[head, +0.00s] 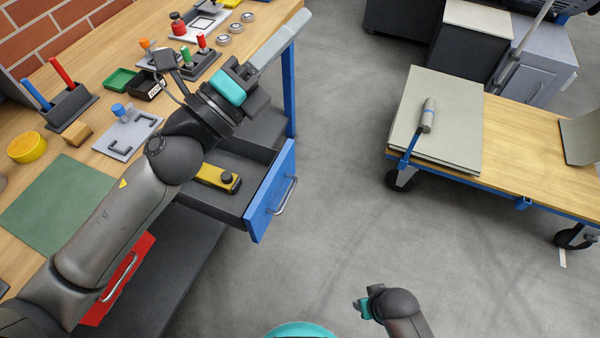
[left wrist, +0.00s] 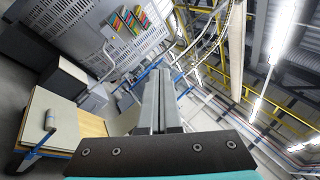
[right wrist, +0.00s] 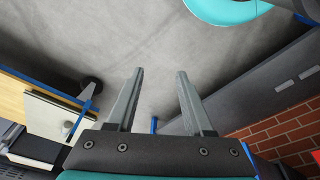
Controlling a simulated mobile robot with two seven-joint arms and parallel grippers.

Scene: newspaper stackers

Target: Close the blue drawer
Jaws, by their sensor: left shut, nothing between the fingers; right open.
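The blue drawer (head: 272,195) stands pulled out from under the workbench in the head view, with a metal bar handle (head: 284,196) on its blue front. A yellow and black tool (head: 218,178) lies inside it. My left arm crosses over the bench and hides part of the drawer's left side. My left gripper (head: 298,22) is shut and empty, above and beyond the drawer, pointing away to the upper right. Its closed fingers show in the left wrist view (left wrist: 158,95). My right gripper (right wrist: 160,75) is open and empty over the floor, well apart from the drawer.
The workbench (head: 165,105) carries a green mat (head: 62,205), stamps, trays and tape rolls. A red drawer (head: 122,278) is lower left. A wheeled cart (head: 520,150) with grey boards stands at right. Grey floor (head: 340,210) lies open before the drawer.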

